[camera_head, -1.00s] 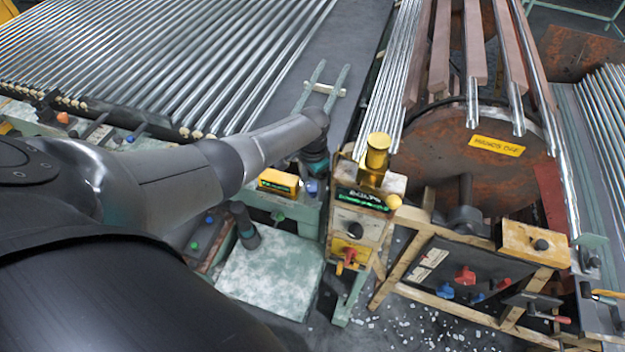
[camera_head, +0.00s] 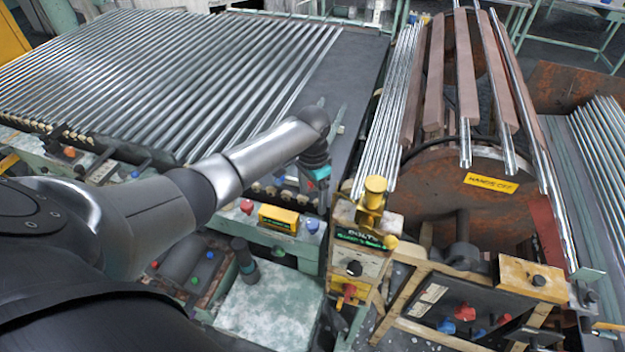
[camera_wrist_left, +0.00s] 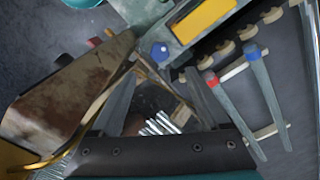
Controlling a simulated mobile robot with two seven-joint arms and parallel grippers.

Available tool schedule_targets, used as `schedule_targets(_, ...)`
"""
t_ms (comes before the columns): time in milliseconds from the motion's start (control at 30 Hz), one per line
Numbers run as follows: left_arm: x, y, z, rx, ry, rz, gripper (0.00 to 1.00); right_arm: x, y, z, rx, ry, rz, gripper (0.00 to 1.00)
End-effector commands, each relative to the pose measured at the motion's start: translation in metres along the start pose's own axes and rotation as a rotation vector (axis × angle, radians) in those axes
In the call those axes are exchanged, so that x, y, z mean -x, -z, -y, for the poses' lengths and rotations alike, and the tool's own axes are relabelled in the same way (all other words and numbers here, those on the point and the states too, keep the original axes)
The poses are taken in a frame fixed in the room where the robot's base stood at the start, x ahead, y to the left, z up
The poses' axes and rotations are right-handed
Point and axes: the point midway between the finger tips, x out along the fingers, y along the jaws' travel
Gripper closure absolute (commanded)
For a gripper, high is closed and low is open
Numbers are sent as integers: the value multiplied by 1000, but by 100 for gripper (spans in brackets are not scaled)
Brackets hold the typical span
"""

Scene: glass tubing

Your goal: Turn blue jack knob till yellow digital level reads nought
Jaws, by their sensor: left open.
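The yellow digital level (camera_head: 278,218) is a small yellow box on the pale green bench frame; its reading is too small to make out. The blue jack knob (camera_head: 312,226) is just right of it. In the left wrist view, the blue knob (camera_wrist_left: 160,52) lies ahead of the fingers, with the yellow level (camera_wrist_left: 205,17) above right. My left gripper (camera_wrist_left: 160,88) is open, its fingers apart and not touching the knob. In the head view, it hangs above and beyond the knob, its fingers hard to see. My right gripper is not in view.
A red knob (camera_head: 247,207) is left of the level. A wooden control box with a brass cylinder (camera_head: 374,194) stands close on the right. The tube rack (camera_head: 160,80) lies behind, and a large rusty drum (camera_head: 450,190) fills the right.

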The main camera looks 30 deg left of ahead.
Motion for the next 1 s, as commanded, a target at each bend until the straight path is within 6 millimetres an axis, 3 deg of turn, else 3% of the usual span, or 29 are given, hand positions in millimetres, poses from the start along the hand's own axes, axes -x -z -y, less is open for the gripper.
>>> schedule_targets(200,32,1,0,0,0,-3,21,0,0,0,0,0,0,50)
schedule_targets(333,42,0,1,1,1,-1,21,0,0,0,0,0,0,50)
schedule_targets(1000,44,0,0,1,0,1,21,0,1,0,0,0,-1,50)
